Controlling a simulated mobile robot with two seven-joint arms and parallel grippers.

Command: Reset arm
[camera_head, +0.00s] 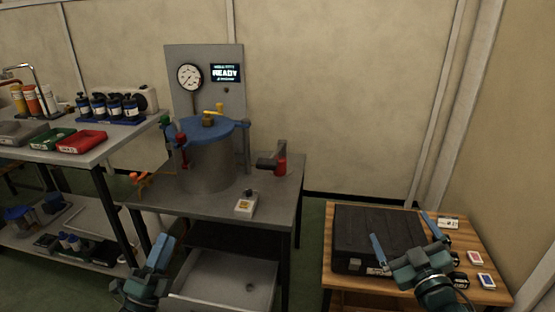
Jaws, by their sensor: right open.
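My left gripper (160,252) is in front of the metal bench, at the lower left; its blue fingers appear close together, and I cannot tell whether they are apart. My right gripper (404,238) is open over the black case (365,228) on the wooden table, with its two blue fingers spread and nothing seen between them. The grey cylinder (207,168) stands upright on the metal bench with a blue lid (212,130) on top. Both grippers are apart from the cylinder.
A panel behind the cylinder carries a gauge (190,77) and a display reading READY (225,73). A red-and-black tool (280,165) and a small white box (246,204) are on the bench. Red (82,142) and green trays lie on the left shelf. Small boxes (486,281) lie on the wooden table.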

